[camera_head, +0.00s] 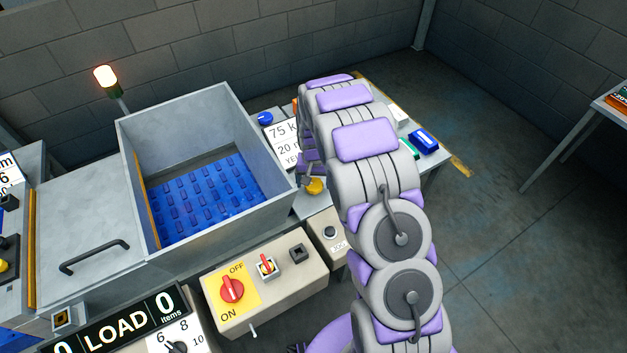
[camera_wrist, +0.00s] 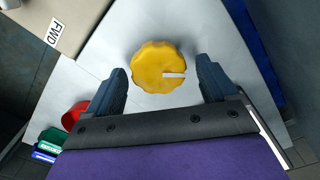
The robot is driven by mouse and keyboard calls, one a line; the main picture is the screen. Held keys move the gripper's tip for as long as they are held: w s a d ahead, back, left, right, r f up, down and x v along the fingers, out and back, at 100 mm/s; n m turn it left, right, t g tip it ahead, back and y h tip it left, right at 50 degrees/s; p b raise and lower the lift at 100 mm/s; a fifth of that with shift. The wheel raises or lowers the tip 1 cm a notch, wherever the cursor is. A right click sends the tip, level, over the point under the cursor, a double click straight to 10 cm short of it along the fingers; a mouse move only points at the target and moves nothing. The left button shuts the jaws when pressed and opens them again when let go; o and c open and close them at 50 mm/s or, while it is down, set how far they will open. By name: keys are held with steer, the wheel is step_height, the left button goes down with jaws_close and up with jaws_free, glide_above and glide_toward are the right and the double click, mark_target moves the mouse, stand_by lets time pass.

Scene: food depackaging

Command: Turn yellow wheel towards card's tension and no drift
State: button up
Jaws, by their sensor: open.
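The yellow wheel (camera_wrist: 157,66) is a round knob with a scalloped rim and a white pointer mark, on a pale panel. In the wrist view the mark points right. My gripper (camera_wrist: 165,84) is open, with one dark finger on each side of the wheel's near part; I cannot tell if either touches it. In the head view the yellow wheel (camera_head: 315,186) shows just left of my arm, and the gripper is mostly hidden. The card (camera_head: 284,138) reads "75 k", "20" and "YE", with its right part hidden behind my arm.
A blue knob (camera_head: 265,118) is beside the card. A grey bin (camera_head: 222,105) with a blue studded floor stands to the left. A control box (camera_head: 262,284) with a red ON/OFF switch is in front. Blue and green boxes (camera_head: 424,140) lie right of my arm.

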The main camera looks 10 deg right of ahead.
mark_target(313, 182)
step_height(313, 182, up, 17)
steer(key=p, duration=0.2)
steer(key=shift+r, duration=0.2)
steer(key=shift+w, duration=0.1)
stand_by(0.4)
steer(key=s+r+n, duration=0.1)
steer(key=s+r, duration=0.3)
steer(key=s, duration=0.6)
steer(key=s+r+g+b, duration=0.1)
steer(key=s+r, duration=0.3)
steer(key=s, duration=0.6)
steer(key=s+r+n, duration=0.1)
steer(key=s+r, duration=0.3)
steer(key=s, duration=0.6)
steer(key=s+f+n, duration=0.1)
steer(key=s, duration=1.1)
steer(key=shift+s+d+f+g, duration=0.2)
steer(key=shift+g, duration=0.2)
